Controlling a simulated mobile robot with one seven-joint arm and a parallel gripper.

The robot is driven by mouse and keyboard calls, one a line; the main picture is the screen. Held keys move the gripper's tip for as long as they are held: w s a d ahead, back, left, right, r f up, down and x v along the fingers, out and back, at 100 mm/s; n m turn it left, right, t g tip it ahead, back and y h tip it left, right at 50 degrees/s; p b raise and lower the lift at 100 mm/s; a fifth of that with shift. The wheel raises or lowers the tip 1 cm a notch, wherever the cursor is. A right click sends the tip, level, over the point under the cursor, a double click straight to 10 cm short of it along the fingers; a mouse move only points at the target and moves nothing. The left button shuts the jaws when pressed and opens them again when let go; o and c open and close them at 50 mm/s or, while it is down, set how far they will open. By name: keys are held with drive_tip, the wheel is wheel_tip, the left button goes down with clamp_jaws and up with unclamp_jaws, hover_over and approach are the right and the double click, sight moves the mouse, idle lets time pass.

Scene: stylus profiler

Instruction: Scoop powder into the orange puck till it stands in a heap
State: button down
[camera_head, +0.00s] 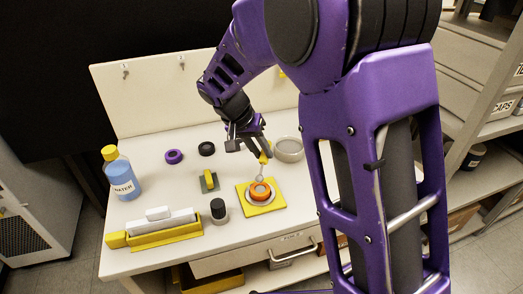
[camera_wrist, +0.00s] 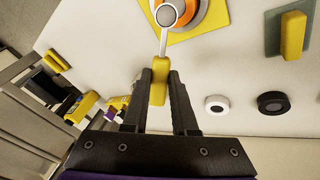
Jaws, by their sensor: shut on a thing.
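My gripper (camera_head: 262,143) is shut on the yellow handle (camera_wrist: 158,92) of a spoon, held over the table. The spoon's thin metal stem runs to a small round grey bowl (camera_wrist: 166,15). In the wrist view this bowl overlaps the orange puck (camera_wrist: 186,16), hiding part of it. The puck (camera_head: 260,190) sits in a pale ring-shaped holder on a yellow mat (camera_head: 254,208). The spoon end is just above or at the puck's far side; I cannot tell whether they touch. The puck's fill and the spoon's load are unclear. A grey bowl (camera_head: 289,150) stands behind to the right.
A green pad with a yellow handle (camera_head: 208,182), a black-capped jar (camera_head: 218,210), purple (camera_head: 174,156) and black (camera_head: 206,149) pucks stand left. A water bottle (camera_head: 121,173) and yellow tray (camera_head: 166,234) are farther left. A white puck (camera_wrist: 216,105) shows in the wrist view.

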drive_tip(key=shift+a+h, duration=0.15)
drive_tip(key=shift+h, duration=0.35)
drive_tip(key=shift+p, duration=0.3)
drive_tip(key=shift+w+a+f+g+h, duration=0.1)
drive_tip(key=shift+g+h, duration=0.3)
drive_tip(key=shift+h, duration=0.2)
drive_tip(key=shift+p, duration=0.4)
drive_tip(key=shift+a+h, duration=0.15)
drive_tip(key=shift+h, duration=0.35)
drive_tip(key=shift+w+f+m+g, duration=0.1)
drive_tip(key=shift+m+g, duration=0.2)
